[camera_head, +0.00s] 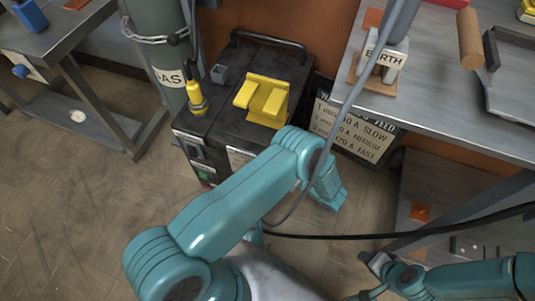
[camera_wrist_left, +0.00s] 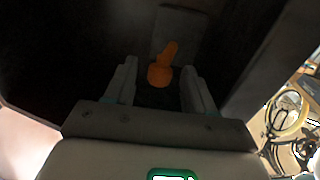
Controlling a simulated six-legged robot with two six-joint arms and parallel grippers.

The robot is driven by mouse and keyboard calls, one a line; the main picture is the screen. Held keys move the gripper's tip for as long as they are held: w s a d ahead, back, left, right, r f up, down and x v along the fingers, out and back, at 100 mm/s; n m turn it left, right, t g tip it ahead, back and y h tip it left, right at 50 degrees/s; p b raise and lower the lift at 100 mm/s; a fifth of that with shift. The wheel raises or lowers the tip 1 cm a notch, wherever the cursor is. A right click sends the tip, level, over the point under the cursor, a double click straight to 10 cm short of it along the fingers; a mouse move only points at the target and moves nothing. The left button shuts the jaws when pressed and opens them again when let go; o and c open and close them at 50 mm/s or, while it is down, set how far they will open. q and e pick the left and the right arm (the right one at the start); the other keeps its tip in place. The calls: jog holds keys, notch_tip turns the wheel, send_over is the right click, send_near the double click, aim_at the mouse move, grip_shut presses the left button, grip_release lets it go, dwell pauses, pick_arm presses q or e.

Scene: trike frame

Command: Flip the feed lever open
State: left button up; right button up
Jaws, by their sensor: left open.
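An orange lever (camera_wrist_left: 162,68) with a round base and a narrow handle shows in the left wrist view, in front of a dark panel; it appears to be the feed lever. My left gripper (camera_wrist_left: 158,80) is open, with one finger on each side of the lever's round base in that view. I cannot tell whether the fingers touch it. In the head view the lever and my left gripper are hidden by my left arm, which reaches to the right side of the black machine (camera_head: 215,125). My right gripper (camera_head: 372,264) is low at the right, its jaws unclear.
Cables hang across the right side.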

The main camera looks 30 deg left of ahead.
pick_arm(q)
jog(key=shift+a+r, duration=0.1)
jog(key=shift+a, duration=0.35)
pick_arm(e)
jog(key=shift+w+a, duration=0.2)
jog(key=shift+a, duration=0.25)
pick_arm(q)
jog(key=shift+c, duration=0.3)
jog(key=shift+d, duration=0.1)
grip_shut()
jog(key=r+h+p, duration=0.1)
jog(key=p, duration=1)
jog(key=shift+r, duration=0.15)
pick_arm(e)
jog(key=s+a+r+g, duration=0.1)
jog(key=s+r+g, duration=0.1)
jog(key=s+r, duration=0.4)
notch_tip(320, 180, up, 5)
jog(key=shift+a+f+y, duration=0.1)
jog(key=shift+a+y, duration=0.15)
jog(key=shift+y, duration=0.05)
pick_arm(q)
jog(key=shift+n, duration=0.3)
